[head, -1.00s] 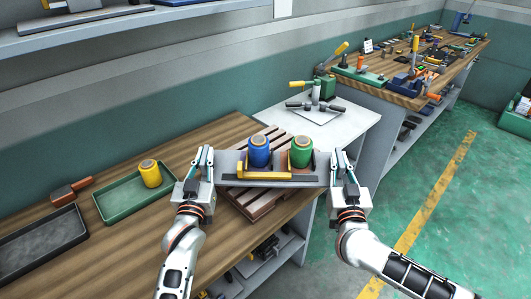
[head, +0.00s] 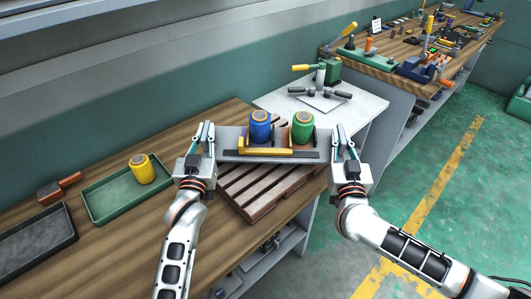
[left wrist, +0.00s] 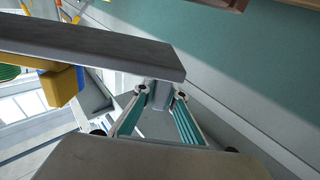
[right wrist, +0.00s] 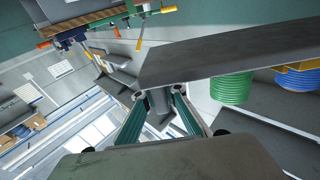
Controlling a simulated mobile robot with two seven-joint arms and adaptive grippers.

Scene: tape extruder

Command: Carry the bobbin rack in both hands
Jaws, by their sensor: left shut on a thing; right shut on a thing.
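The grey bobbin rack (head: 229,149) is held between my two grippers, above the wooden pallet on the bench. A blue bobbin (head: 260,130) and a green bobbin (head: 303,129) stand upright in it, with a yellow bar (head: 262,153) along its front. My left gripper (head: 204,140) is shut on the rack's left end; the rack also shows in the left wrist view (left wrist: 110,50). My right gripper (head: 344,145) is shut on its right end; the rack also shows in the right wrist view (right wrist: 210,58). The fingertips' contact is partly hidden.
The slatted pallet (head: 262,188) lies on the wooden bench (head: 120,243). A green tray (head: 103,203) with a yellow bobbin (head: 142,168) and a dark tray (head: 35,240) are at left. A white table (head: 365,103) with a handled device (head: 320,80) stands behind. Green floor at right is open.

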